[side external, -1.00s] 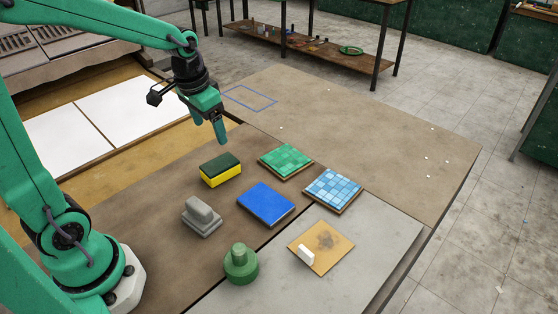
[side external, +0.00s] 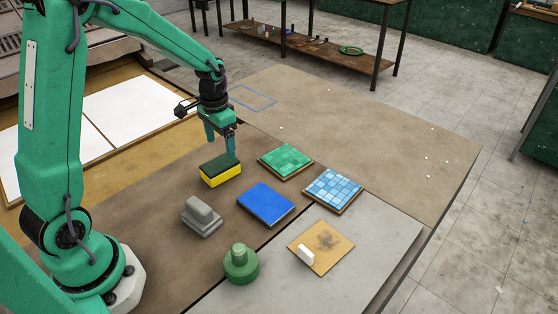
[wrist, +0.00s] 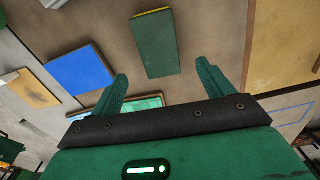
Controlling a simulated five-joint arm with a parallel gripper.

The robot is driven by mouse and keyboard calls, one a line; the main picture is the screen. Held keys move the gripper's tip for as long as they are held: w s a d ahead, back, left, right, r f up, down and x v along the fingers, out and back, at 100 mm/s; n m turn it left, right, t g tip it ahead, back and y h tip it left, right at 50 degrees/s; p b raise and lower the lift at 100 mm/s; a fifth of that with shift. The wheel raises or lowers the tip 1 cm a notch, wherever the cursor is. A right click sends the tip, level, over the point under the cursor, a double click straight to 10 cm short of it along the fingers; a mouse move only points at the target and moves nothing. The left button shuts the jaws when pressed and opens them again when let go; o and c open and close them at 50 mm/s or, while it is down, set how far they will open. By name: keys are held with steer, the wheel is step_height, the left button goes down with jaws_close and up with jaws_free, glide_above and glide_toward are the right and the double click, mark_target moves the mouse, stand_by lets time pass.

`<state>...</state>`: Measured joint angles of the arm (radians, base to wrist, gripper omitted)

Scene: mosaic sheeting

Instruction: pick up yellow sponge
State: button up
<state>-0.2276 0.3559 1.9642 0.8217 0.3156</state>
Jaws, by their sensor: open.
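The yellow sponge (side external: 222,177) with a dark green top lies on the brown table. In the wrist view its green top (wrist: 155,47) shows ahead of the fingers, with a thin yellow edge at its far end. My gripper (side external: 220,143) is open and empty, pointing down. In the side view it is just above and behind the sponge, one finger overlapping the sponge's far right edge. In the wrist view the two fingers (wrist: 163,82) stand apart, and the sponge lies between their lines. I cannot tell whether a finger touches it.
A blue block (side external: 266,203), a green tile panel (side external: 285,160) and a blue tile panel (side external: 332,189) lie to the right. A grey handled block (side external: 201,216) and a green knob-topped piece (side external: 240,265) stand nearer. A tan board (side external: 322,243) lies at the front right.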

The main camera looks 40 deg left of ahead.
mark_target(222, 162)
steer(key=shift+f, duration=1.05)
steer(key=shift+f, duration=0.1)
steer(key=shift+s+f, duration=0.2)
steer(key=shift+f, duration=2.3)
steer(key=c, duration=1.1)
